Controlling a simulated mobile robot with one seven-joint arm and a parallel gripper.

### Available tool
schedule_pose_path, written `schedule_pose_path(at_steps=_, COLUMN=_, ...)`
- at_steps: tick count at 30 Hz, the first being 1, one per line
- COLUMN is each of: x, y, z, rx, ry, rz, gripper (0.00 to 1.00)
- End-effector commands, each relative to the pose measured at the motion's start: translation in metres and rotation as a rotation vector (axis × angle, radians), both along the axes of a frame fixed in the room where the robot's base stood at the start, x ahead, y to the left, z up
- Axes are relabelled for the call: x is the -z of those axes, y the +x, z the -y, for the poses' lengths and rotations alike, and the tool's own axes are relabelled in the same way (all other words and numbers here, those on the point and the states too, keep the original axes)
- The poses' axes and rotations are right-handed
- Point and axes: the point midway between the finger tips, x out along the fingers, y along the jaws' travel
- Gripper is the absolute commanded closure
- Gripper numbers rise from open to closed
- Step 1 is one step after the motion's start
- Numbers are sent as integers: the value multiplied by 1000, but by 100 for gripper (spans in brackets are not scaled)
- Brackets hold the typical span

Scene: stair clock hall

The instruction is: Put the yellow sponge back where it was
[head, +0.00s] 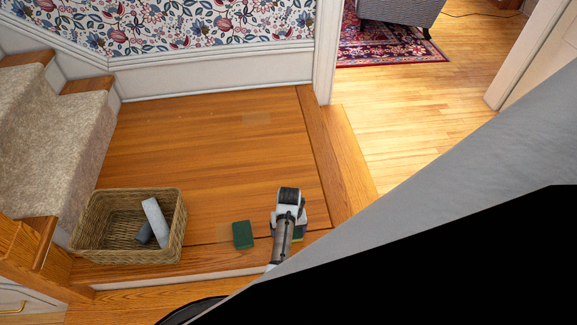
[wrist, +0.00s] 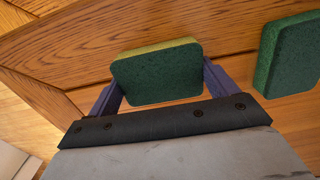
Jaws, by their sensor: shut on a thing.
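My gripper (wrist: 160,82) is shut on a sponge (wrist: 157,76) with a dark green face and a yellow edge, one finger on each side. I cannot tell whether the sponge touches the wood. A second, dark green sponge (head: 243,235) lies on the landing just left of my gripper. It also shows at the right in the wrist view (wrist: 290,55).
A wicker basket (head: 127,255) stands at the landing's front left, with a pale block (head: 155,221) and a grey item (head: 144,234) inside. Carpeted stairs (head: 50,130) rise at left. Faint lighter patches (head: 256,118) mark the landing (head: 200,150), which is clear behind.

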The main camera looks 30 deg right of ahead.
Motion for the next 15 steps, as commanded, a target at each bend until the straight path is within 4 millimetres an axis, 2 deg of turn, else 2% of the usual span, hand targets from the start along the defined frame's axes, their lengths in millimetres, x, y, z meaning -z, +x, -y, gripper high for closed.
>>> schedule_pose_path(at_steps=9, x=2, y=0, z=0, rx=0, ry=0, rz=1, gripper=40)
schedule_pose_path(at_steps=10, x=3, y=0, z=0, rx=0, ry=0, rz=1, gripper=14)
schedule_pose_path(at_steps=13, x=2, y=0, z=0, rx=-1, ry=0, rz=1, gripper=1)
schedule_pose_path(at_steps=15, x=2, y=0, z=0, rx=-1, ry=0, rz=1, gripper=0)
